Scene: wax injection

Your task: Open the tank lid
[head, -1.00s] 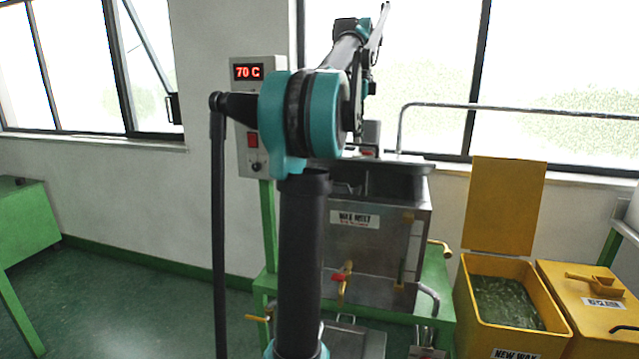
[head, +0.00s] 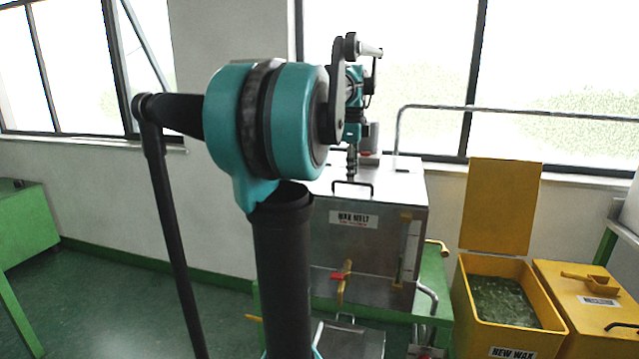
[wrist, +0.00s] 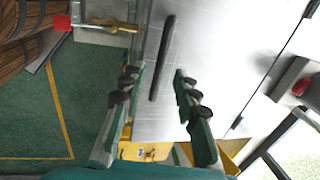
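The wax melt tank (head: 375,255) is a steel box on a green stand. Its pale flat lid (head: 400,190) lies down on top, with a dark bar handle (head: 353,184) near the front edge. My gripper (head: 352,176) points down right at the handle, its tips hard to make out in the head view. In the wrist view my gripper (wrist: 160,69) is open, with green, black-padded fingers apart. The dark handle (wrist: 162,57) runs lengthwise between them, with gaps on both sides. The lid (wrist: 220,40) fills the upper middle there. I cannot tell whether a finger touches the handle.
A control box reading 70 C stood behind my arm and is now hidden. A red-handled tap (head: 342,277) is on the tank front. A curved metal rail (head: 500,107) rises behind. Yellow wax bins (head: 505,325) stand at the right. Windows are behind.

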